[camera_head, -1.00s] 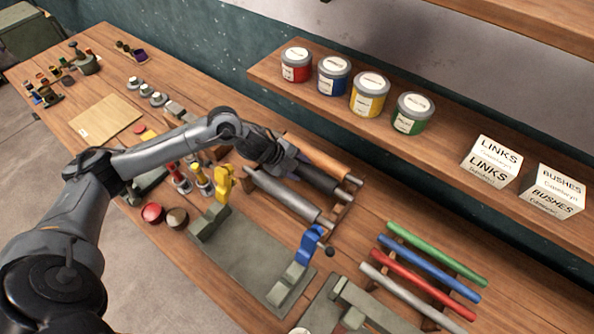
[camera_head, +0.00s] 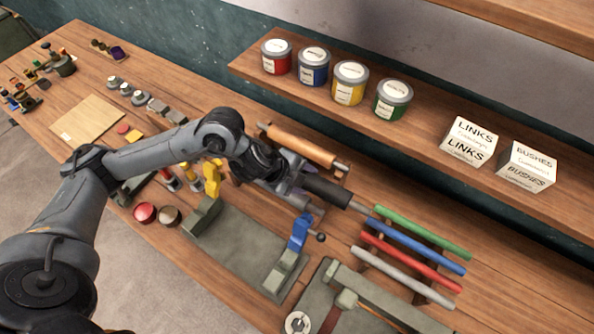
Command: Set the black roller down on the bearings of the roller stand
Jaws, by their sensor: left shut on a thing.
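The black roller (camera_head: 328,189) has thin metal ends and appears lifted over the roller rack, sticking out to the right of my left gripper. My left gripper (camera_head: 287,177) is shut on it; the gripper hides part of the roller. The roller stand (camera_head: 240,248) is a grey-green base in front of the rack. It has a bearing block with a yellow upright part (camera_head: 212,178) at its left end and one with a blue upright part (camera_head: 299,232) at its right end. The space between the bearings is empty. My right gripper is not in view.
An orange-brown roller (camera_head: 303,147) lies at the back of the rack; a grey roller lies at its front, partly hidden. Coloured rods (camera_head: 425,232) lie to the right. Another grey-green fixture (camera_head: 375,305) stands at front right. Red and brown knobs (camera_head: 145,213) lie left of the stand.

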